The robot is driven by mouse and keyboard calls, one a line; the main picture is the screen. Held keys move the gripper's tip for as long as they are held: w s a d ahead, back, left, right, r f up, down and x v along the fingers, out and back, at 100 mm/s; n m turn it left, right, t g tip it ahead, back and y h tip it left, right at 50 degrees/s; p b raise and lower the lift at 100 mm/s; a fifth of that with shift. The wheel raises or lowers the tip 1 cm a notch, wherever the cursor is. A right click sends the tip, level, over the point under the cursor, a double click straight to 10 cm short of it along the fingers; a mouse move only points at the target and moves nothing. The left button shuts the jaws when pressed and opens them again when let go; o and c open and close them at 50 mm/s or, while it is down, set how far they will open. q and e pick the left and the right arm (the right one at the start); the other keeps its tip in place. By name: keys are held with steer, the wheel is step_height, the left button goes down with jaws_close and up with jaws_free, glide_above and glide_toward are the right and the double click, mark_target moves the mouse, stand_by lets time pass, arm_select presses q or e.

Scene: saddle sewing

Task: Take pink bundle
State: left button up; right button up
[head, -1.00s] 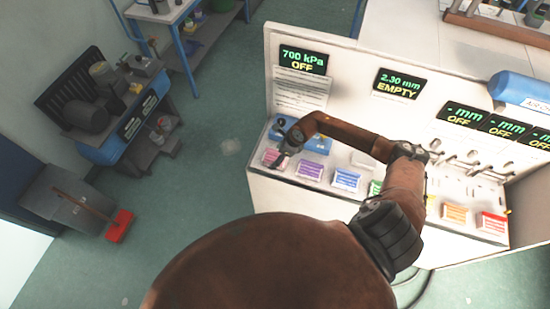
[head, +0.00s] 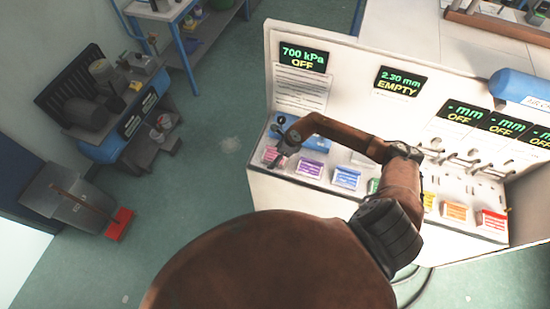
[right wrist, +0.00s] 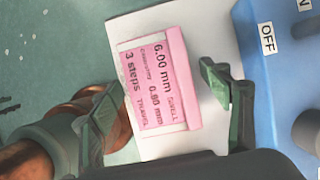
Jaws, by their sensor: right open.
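The pink bundle (head: 271,154) lies at the left end of a row of coloured bundles on the white bench. In the right wrist view the pink bundle (right wrist: 160,85) shows a printed label reading 6.00 mm and 3 steps. My right gripper (head: 277,162) is over it in the head view and hides part of it. In the right wrist view my right gripper (right wrist: 165,105) is open, with one finger on each side of the bundle's near part; I cannot tell whether they touch it. My left gripper is not in view.
A blue unit with an OFF label (right wrist: 268,50) stands close beside the bundle. Purple (head: 310,168) and blue (head: 346,178) bundles lie to its right. The white back panel (head: 350,60) rises behind. The bench edge is close on the left.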

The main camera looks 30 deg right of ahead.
stand_by(0.3)
steer(key=c, duration=1.4)
